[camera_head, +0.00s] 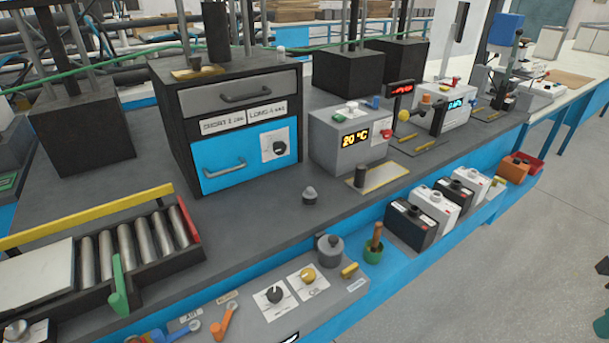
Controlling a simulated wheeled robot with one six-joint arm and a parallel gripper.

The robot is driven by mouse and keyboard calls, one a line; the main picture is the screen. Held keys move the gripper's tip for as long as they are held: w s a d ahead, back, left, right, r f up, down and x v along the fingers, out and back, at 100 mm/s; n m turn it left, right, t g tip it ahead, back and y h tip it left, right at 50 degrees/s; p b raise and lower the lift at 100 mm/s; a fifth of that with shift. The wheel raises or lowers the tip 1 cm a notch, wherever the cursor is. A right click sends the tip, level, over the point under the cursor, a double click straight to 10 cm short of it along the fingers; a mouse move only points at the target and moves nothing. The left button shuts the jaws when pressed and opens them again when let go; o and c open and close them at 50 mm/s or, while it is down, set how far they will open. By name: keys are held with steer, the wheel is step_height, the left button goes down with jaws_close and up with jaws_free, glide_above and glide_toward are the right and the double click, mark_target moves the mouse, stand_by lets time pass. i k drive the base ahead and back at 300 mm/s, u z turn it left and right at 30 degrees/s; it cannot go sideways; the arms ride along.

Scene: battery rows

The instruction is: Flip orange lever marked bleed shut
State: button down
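An orange lever (224,322) sits at the front of the grey control panel (345,301), near the bottom edge of the view. Its handle slants from a rounded lower-left end up to the right. A small label (227,296) lies just behind it, with text too small to read surely. A blue lever (185,331) lies just to its left, by another small label (191,315). It points more sideways than the orange one.
Black (274,294) and yellow (308,275) knobs sit right of the levers on the panel. A grey cylinder (330,248) and a green cup (373,251) stand behind them. A roller tray with a green lever (119,288) is at left.

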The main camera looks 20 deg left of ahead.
mark_target(218, 330)
steer(key=u, duration=1.5)
steer(key=k, duration=0.4)
steer(key=u, duration=0.2)
steer(key=i, duration=0.45)
steer(key=z, duration=0.05)
